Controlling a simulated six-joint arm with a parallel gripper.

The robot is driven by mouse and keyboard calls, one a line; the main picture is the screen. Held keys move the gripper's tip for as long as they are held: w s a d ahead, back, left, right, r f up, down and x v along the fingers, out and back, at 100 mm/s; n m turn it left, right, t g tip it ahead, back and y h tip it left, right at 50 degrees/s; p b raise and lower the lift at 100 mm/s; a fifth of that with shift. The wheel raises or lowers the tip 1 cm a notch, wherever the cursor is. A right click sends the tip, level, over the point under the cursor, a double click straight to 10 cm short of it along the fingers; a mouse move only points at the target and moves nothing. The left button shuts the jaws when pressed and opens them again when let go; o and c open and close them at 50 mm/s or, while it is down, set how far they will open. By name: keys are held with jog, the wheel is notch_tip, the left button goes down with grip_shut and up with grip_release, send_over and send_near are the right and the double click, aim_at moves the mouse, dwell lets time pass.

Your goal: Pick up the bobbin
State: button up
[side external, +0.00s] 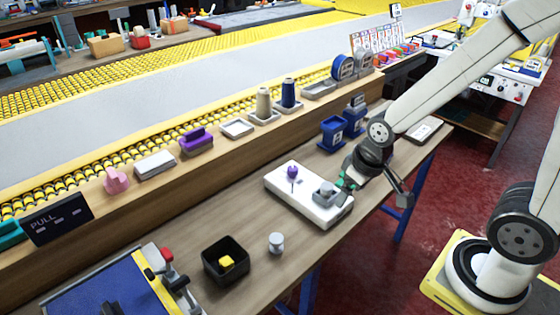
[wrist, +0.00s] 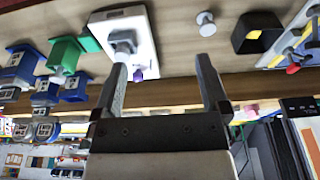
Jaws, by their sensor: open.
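The bobbin, a small pale grey spool (side external: 276,242), stands on the wooden table between a white-based device and a black bin. It also shows in the wrist view (wrist: 206,24), at the top right of centre, beyond the right fingertip. My gripper (wrist: 160,72) is open, with nothing between its two fingers. It is above the table and apart from the bobbin. In the side view my gripper is over the right end of the white-based device, and its fingertips are hard to make out there.
The white base (side external: 284,184) carries a grey block and a purple knob. A black bin (side external: 212,264) holds a yellow piece. A blue bin (side external: 332,133) and a partly hidden green bin (wrist: 88,38) stand nearby. Thread spools line the back ledge. Table around the bobbin is clear.

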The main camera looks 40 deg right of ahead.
jog(key=m+t+y, duration=0.7)
jog(key=m+y, duration=0.3)
jog(key=m, duration=1.7)
send_near(327, 185)
jog(key=shift+w+a+f, duration=0.55)
jog(key=shift+a+f, duration=0.25)
jog(key=shift+x, duration=1.35)
jog(key=shift+x, duration=2.6)
